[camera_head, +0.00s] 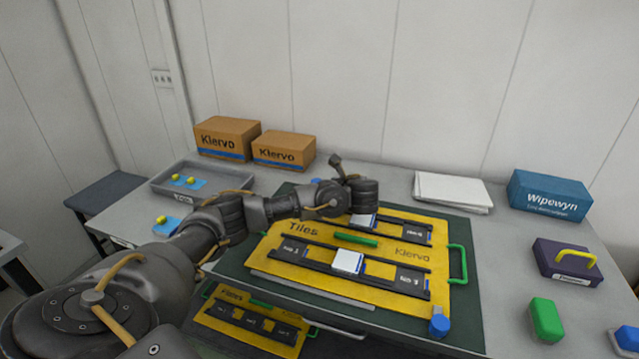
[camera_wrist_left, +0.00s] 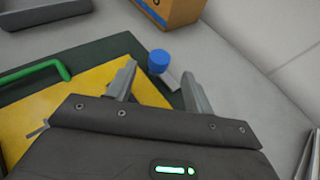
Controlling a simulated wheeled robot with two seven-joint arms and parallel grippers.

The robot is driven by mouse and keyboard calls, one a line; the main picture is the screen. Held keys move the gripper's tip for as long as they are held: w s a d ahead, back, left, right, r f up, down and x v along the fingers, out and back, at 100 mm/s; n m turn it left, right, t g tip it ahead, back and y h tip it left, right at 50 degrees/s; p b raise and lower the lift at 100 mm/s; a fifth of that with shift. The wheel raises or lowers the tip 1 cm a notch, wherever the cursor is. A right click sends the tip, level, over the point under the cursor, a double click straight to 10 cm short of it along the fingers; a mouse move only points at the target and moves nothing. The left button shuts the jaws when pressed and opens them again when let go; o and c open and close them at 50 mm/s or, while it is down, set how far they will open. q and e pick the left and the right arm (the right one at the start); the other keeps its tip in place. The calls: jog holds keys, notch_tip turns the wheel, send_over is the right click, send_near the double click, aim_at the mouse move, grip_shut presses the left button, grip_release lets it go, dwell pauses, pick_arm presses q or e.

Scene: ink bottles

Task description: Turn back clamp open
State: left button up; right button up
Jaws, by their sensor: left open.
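The yellow board (camera_head: 288,270) marked "Tiles" and "Klervo" lies on a dark green mat (camera_head: 465,300). The back clamp, a blue knob (camera_wrist_left: 158,62) with a short grey bar (camera_wrist_left: 171,80), shows in the left wrist view beyond the board's edge. In the head view only a small blue part (camera_head: 316,181) shows behind my arm. My left gripper (camera_wrist_left: 160,70) is open, its fingers on either side of the knob's line. I cannot tell whether either finger touches it. A second blue clamp (camera_head: 439,326) sits at the board's front right corner. My right gripper is out of view.
White tiles (camera_head: 348,261) sit in the board's dark rails. Two cartons (camera_head: 227,138) and a grey tray (camera_head: 163,178) stand behind and left. White sheets (camera_head: 452,190), a blue Wipewyn box (camera_head: 549,195) and a green block (camera_head: 546,319) are at the right.

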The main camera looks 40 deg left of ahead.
pick_arm(q)
jog(key=shift+v, duration=1.75)
